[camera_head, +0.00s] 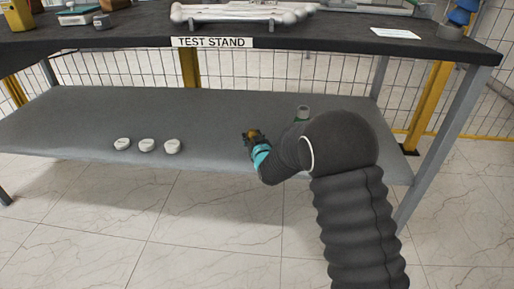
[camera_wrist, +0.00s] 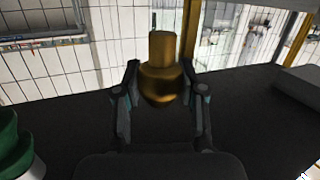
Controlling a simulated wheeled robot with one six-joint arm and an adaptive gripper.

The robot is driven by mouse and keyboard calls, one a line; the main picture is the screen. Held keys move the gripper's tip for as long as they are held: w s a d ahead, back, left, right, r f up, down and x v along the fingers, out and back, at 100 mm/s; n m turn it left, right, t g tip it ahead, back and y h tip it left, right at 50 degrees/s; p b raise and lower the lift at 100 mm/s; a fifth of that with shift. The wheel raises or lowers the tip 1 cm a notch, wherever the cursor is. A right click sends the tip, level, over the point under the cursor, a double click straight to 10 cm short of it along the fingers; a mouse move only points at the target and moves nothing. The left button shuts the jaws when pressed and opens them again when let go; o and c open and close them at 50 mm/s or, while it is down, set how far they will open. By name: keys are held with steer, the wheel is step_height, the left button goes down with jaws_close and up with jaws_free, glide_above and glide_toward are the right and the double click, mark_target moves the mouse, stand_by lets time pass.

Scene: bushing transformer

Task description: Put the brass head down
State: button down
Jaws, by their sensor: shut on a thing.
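The brass head (camera_wrist: 162,78) is a golden, stepped cylinder with a narrower upper part and a rounded lower end. It stands roughly upright between the two fingers of my gripper (camera_wrist: 161,100) in the wrist view. My gripper is shut on it. In the head view, my gripper (camera_head: 253,137) is at the lower shelf (camera_head: 220,110) of the test stand, with a small bit of the brass head (camera_head: 252,133) showing. I cannot tell whether its lower end touches the shelf.
Several small white round pieces (camera_head: 147,145) lie near the shelf's front edge, left of my gripper. A grey-green cylindrical item (camera_head: 303,113) stands behind my arm. A green object (camera_wrist: 10,140) shows at the wrist view's left edge. The shelf's middle is clear; the dark tabletop (camera_head: 340,40) is overhead.

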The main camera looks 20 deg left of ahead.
steer(key=shift+f, duration=1.8)
steer(key=shift+f+b, duration=0.15)
steer(key=shift+b, duration=0.15)
steer(key=c, duration=0.7)
jaws_free()
steer(key=shift+s+d+r, duration=0.1)
steer(key=shift+s+r, duration=0.05)
steer(key=shift+r, duration=0.05)
steer(key=v, duration=1.1)
steer(key=shift+s+d, duration=0.2)
steer(key=shift+s, duration=0.1)
